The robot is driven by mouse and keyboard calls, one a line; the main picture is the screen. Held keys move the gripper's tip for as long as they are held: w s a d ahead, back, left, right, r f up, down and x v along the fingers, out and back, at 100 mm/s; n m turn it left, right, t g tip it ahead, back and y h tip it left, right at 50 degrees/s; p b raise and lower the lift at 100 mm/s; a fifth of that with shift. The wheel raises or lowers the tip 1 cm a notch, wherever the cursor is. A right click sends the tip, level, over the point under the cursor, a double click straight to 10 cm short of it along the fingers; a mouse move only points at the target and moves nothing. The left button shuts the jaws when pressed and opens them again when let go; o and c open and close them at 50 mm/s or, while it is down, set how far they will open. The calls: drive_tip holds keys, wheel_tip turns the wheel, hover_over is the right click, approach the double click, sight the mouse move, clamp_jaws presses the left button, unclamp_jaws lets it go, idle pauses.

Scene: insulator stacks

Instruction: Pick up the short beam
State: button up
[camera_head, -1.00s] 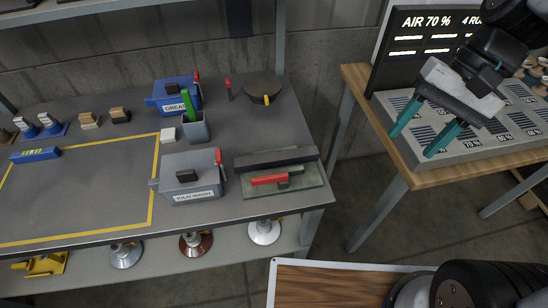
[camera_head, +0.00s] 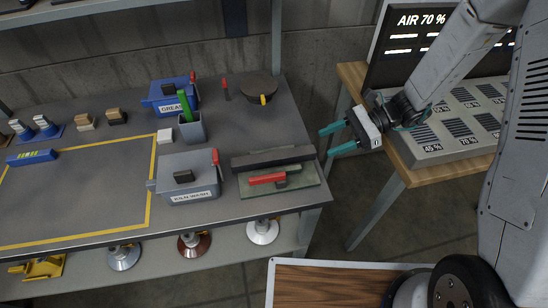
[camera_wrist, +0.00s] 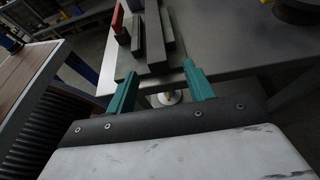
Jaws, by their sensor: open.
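A dark grey beam (camera_head: 272,158) lies along the back of a grey-green plate (camera_head: 302,193) at the bench's right end. A shorter red bar (camera_head: 267,178) lies in front of it, with a small dark grey block (camera_head: 280,184) against it. I cannot tell for sure which piece is the short beam. My gripper (camera_head: 325,141) is open and empty, to the right of the plate, its teal fingers pointing left toward the bench. In the wrist view the dark beam (camera_wrist: 155,42) runs away from me between the open fingers' directions, beyond the tips; the red bar (camera_wrist: 117,14) is up left.
A grey kiln wash box (camera_head: 188,180) stands left of the plate. A round dark disc (camera_head: 259,88) lies behind it. A wooden side table (camera_head: 398,152) with a sample panel stands right, across a floor gap. Insulators stand on the shelf below.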

sight(313, 149)
drive_tip(key=x, duration=0.7)
drive_tip(key=shift+s+r, duration=0.2)
clamp_jaws()
